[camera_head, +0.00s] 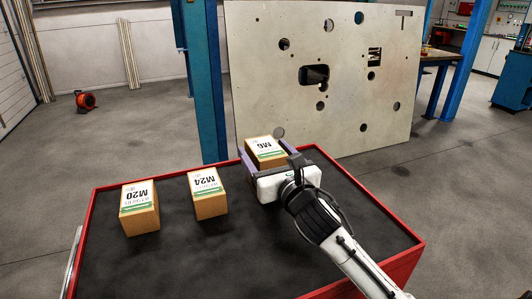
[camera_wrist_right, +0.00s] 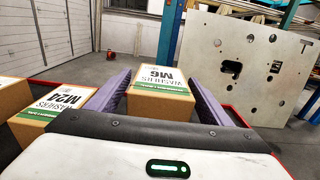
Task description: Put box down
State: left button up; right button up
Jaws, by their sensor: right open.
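A cardboard box labelled M6 (camera_head: 266,151) stands at the far right of the red-edged cart's dark top (camera_head: 160,262). My right gripper (camera_head: 268,158) is open around this box, with a purple finger on each side of it. In the right wrist view the M6 box (camera_wrist_right: 160,97) sits between the two fingers, with a small gap visible at its right side. A box labelled M24 (camera_head: 208,194) stands to the left of the gripper, and a box labelled M20 (camera_head: 139,208) stands farther left. The underside of the M6 box is hidden. My left gripper is not seen.
The cart's red rim (camera_head: 85,230) bounds the top. The front and middle of the top are clear. A large pale panel with holes (camera_head: 320,80) and a blue post (camera_head: 205,85) stand close behind the cart. A red floor device (camera_head: 86,101) lies far left.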

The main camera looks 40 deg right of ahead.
jog(key=shift+r, duration=0.2)
jog(key=b+v, duration=0.1)
jog(key=v, duration=1.1)
dwell(1.3)
